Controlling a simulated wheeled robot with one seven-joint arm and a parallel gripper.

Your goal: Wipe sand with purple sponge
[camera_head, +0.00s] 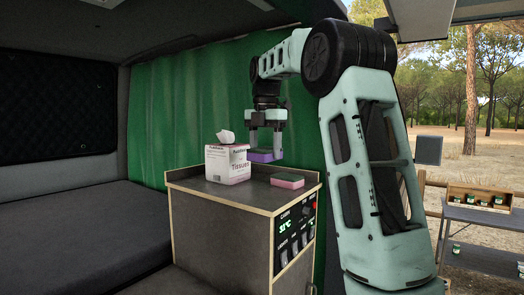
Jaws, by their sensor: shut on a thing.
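My gripper (266,140) points down over the cabinet top and is shut on the purple sponge (262,156). The sponge is held level between the fingertips, close above the cabinet's back part; I cannot tell whether it touches the surface. Another sponge, pink with a green top (287,181), lies on the cabinet top (236,192) in front and to the right of the held one. I cannot make out sand on the dark grey top from this view.
A white tissue box (228,165) with a tissue sticking out stands left of my gripper on the cabinet. A dark bed (90,235) lies to the left, a green curtain (185,110) hangs behind. Outside right, a shelf (485,215) holds a wooden crate (480,189) with small jars.

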